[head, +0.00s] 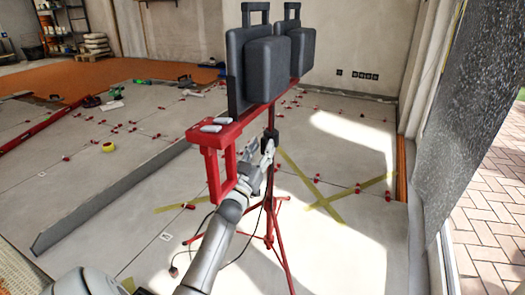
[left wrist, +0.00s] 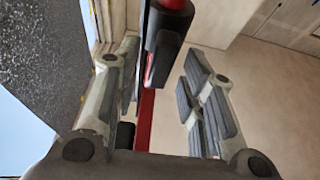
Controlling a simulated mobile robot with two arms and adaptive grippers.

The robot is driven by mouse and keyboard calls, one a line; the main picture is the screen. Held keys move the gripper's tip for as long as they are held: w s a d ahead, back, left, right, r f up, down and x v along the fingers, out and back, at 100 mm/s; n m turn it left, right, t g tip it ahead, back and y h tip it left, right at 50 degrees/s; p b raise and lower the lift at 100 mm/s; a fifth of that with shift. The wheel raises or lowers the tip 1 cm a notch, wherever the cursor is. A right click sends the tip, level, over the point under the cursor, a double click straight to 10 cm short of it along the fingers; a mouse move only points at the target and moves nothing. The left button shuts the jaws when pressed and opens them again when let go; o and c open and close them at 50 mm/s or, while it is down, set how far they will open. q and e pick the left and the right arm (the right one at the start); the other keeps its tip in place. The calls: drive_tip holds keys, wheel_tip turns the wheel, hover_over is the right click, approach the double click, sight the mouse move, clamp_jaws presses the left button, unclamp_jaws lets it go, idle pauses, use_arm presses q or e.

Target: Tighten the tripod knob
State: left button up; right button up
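A red tripod stand (head: 269,190) stands on the tiled floor with its legs spread. Two dark lamp cases are mounted on its red crossbar (head: 222,133). A black knob or collar (head: 271,136) sits on the red post below the crossbar. My left gripper (head: 265,152) reaches up to the post just below that part. In the left wrist view, its fingers are spread apart, with the dark knob part (left wrist: 164,48) and the red post (left wrist: 145,115) showing between them. I cannot tell whether either finger touches. My right gripper is not in view.
A long grey straightedge (head: 110,200) lies left of the stand. Red levelling clips and a yellow tape roll (head: 108,147) dot the tiles. A dark cable (head: 235,262) runs near the tripod legs. A large speckled panel (head: 465,110) is at the right.

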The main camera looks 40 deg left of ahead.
use_arm(q)
drive_tip(key=shift+w+a+r, duration=0.15)
drive_tip(key=shift+w+r, duration=0.05)
drive_tip(key=shift+w, duration=0.25)
drive_tip(key=shift+c, duration=0.3)
clamp_jaws()
